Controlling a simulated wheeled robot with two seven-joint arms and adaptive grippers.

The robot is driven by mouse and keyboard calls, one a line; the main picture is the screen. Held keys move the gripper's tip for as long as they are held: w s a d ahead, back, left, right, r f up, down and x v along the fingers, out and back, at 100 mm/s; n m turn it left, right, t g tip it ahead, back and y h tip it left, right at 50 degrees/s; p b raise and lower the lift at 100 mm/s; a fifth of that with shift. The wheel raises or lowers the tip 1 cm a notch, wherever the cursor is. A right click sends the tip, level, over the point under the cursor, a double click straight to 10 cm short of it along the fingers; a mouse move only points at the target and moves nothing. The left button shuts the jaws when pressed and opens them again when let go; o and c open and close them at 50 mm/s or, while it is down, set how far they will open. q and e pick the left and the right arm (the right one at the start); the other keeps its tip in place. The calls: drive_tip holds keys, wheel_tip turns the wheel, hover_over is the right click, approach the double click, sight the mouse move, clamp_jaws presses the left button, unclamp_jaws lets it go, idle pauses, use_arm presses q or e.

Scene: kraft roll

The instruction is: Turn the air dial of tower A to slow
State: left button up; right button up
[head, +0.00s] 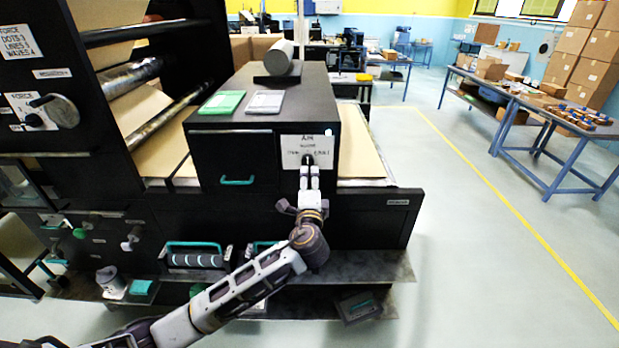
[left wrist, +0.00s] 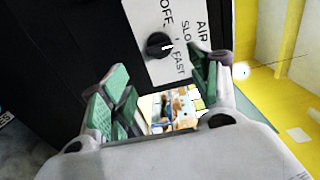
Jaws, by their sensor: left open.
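The air dial is a black knob (left wrist: 158,44) on a white plate (left wrist: 168,75) marked AIR, OFF, SLOW and FAST, on the front of a black cabinet (head: 235,158). In the left wrist view, a white mark on the knob points right, towards the lettering; which word it meets I cannot tell. The plate also shows in the head view (head: 295,142), with the knob partly hidden by my left gripper (head: 309,172). My right gripper is not in view.
A teal handle (head: 237,181) sticks out left of the dial. A dark ledge (head: 375,268) juts out below.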

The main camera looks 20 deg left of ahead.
use_arm(q)
drive_tip(key=shift+v, duration=1.4)
drive_tip(key=s+a+f+n+g+h, duration=0.1)
drive_tip(key=a+f+g, duration=0.2)
drive_tip(key=f, duration=1.5)
drive_tip(key=s+a+f+n+g+h, duration=0.15)
drive_tip(key=f+g, duration=0.25)
drive_tip(key=f, duration=1.4)
drive_tip(key=s+a+f+n+g, duration=0.1)
drive_tip(key=s+f, duration=0.2)
drive_tip(key=f, duration=0.3)
drive_tip(key=s+a+f+g, duration=0.1)
drive_tip(key=s+a+f, duration=0.15)
drive_tip(key=f, duration=0.45)
drive_tip(key=s+a+f+n+g+h, duration=0.15)
drive_tip(key=s+f+n+g, duration=0.25)
drive_tip(key=s+f, duration=1.5)
drive_tip(key=s+f+n+g, duration=0.1)
drive_tip(key=s+f+n, duration=0.1)
drive_tip(key=s, duration=1.2)
drive_tip(key=s+f+n+g+h, duration=0.1)
drive_tip(key=s+f, duration=0.4)
drive_tip(key=s, duration=0.8)
drive_tip(key=shift+s+d+f+n+g, duration=0.25)
drive_tip(key=shift+s+n+g, duration=0.15)
drive_tip(key=shift+n+g, duration=0.45)
